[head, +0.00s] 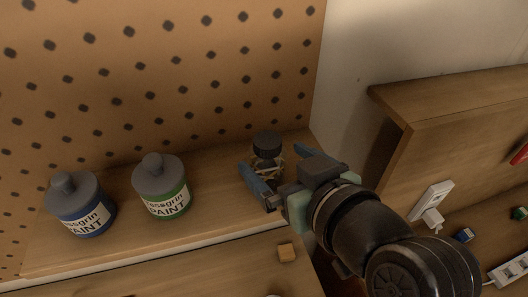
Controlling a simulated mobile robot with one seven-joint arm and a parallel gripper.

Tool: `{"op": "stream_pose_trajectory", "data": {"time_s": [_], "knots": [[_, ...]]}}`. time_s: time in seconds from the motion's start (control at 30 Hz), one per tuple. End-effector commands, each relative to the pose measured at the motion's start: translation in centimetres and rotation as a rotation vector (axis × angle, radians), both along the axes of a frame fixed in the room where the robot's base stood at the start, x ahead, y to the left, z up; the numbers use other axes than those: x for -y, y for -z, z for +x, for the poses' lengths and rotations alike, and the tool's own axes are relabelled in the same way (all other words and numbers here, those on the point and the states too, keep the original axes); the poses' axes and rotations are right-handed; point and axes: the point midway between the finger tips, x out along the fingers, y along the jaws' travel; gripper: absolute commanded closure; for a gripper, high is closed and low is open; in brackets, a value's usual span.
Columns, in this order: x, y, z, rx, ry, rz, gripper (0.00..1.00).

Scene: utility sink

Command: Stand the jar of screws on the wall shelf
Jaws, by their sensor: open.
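The jar of screws (267,145) has a dark lid and a see-through body with pale and dark bits in it. It stands upright, as far as I can see, at the right end of the wooden wall shelf (218,213), near the pegboard. My gripper (270,158) comes in from the lower right. It is open, with one blue finger to the left of the jar and the other to the right. I cannot tell whether either finger touches the jar. The gripper's body hides the jar's lower front and base.
A green-label paint bottle (160,186) and a blue-label paint bottle (80,205) stand on the shelf's left part. The pegboard (150,65) rises behind. A wooden ledge (460,100) is at right.

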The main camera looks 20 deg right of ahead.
Motion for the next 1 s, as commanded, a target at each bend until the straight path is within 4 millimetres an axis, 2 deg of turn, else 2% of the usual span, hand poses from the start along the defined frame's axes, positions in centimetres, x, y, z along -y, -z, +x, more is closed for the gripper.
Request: {"op": "stream_pose_trajectory", "data": {"time_s": [0.1,0.23,0.6,1.0], "knots": [[0.5,-1.2,-2.7,0.003,0.004,-0.003,0.0],[0.5,-1.9,-3.1,-0.005,-0.003,0.003,0.0],[0.7,-2.3,-4.7,-0.002,-0.001,0.001,0.0],[0.7,-2.3,-4.7,0.007,0.001,-0.002,0.0]]}}
